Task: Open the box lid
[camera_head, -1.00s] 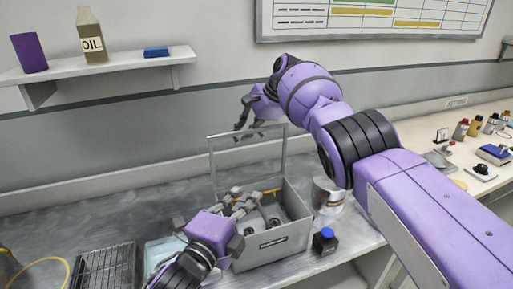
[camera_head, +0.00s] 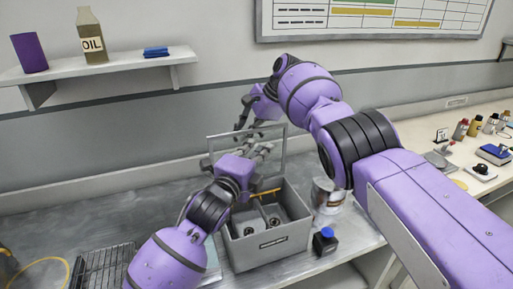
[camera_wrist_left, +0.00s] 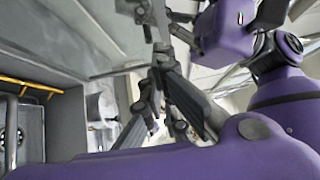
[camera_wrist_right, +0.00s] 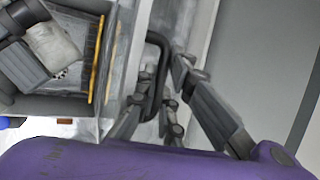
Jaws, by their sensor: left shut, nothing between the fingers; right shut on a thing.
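The grey box (camera_head: 253,253) stands open on the bench. Its lid (camera_head: 284,148), a frame with a see-through pane, is raised about upright at the back edge. My right gripper (camera_head: 242,128) is at the upper part of the lid. In the right wrist view, its fingers are around a dark loop handle (camera_wrist_right: 155,75). My left gripper (camera_head: 262,153) is shut and empty, above the box and close in front of the lid. Its fingers also show in the left wrist view (camera_wrist_left: 160,65), near the right gripper. The left hand hides part of the lid and the box's back left.
Round parts and a yellow strip (camera_head: 267,193) show inside the box. A dark bottle with a blue cap (camera_head: 325,242) and a metal can (camera_head: 328,195) stand right of it. A wire rack (camera_head: 100,268) lies at the left. A wall shelf (camera_head: 100,69) hangs at upper left.

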